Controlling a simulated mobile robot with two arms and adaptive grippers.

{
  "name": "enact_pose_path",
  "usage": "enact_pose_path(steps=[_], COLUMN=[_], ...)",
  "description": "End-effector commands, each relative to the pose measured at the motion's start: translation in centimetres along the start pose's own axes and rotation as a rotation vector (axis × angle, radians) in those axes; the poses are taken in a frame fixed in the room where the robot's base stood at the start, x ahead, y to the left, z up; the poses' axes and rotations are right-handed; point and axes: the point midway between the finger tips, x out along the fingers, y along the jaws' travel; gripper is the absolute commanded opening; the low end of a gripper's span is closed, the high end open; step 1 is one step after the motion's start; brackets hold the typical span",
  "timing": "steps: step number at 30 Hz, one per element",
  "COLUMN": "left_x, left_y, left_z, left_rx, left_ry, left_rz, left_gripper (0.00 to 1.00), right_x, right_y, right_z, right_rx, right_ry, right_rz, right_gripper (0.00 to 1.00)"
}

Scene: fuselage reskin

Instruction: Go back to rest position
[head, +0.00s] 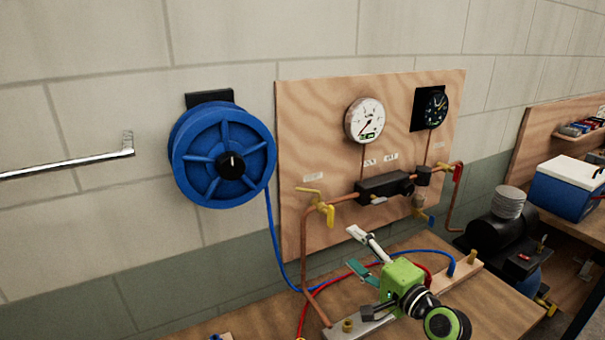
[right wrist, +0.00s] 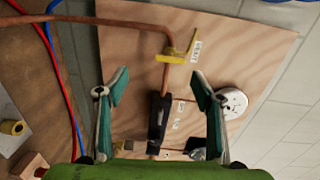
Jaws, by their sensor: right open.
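My right gripper (head: 360,254), with a green body and teal finger pads, is in front of the lower part of the plywood panel (head: 290,130) in the head view. In the right wrist view its two fingers (right wrist: 160,88) stand wide apart with nothing between them. The panel's copper pipe (right wrist: 110,22), yellow valve handle (right wrist: 178,57) and white gauge (right wrist: 234,102) show beyond the fingers. I cannot tell how far the fingertips are from the panel. My left gripper does not show.
A blue hose reel (head: 205,155) hangs left of the panel, its blue hose running to the wooden bench (head: 490,310). Blue and red hoses pass behind my right gripper. A black compressor (head: 500,235) and a blue cooler (head: 565,190) stand at the right.

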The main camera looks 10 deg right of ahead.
Motion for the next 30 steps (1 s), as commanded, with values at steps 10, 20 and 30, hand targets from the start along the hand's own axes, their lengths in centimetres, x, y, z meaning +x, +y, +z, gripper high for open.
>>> enact_pose_path(steps=[10, 20, 30], left_x=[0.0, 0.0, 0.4], left_y=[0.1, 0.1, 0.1], left_z=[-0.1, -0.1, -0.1], left_rx=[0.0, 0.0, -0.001], left_ry=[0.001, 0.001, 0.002], left_rz=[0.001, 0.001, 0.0], left_gripper=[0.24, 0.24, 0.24], right_x=[-11.8, -25.6, -34.1], right_y=[15.6, 22.2, 24.6], right_z=[11.6, 15.0, 15.4], right_rx=[-0.642, -1.034, -1.183], right_ry=[-0.301, -0.59, -0.784], right_rz=[0.504, 0.869, 1.079], right_gripper=[0.61, 0.61, 0.61])
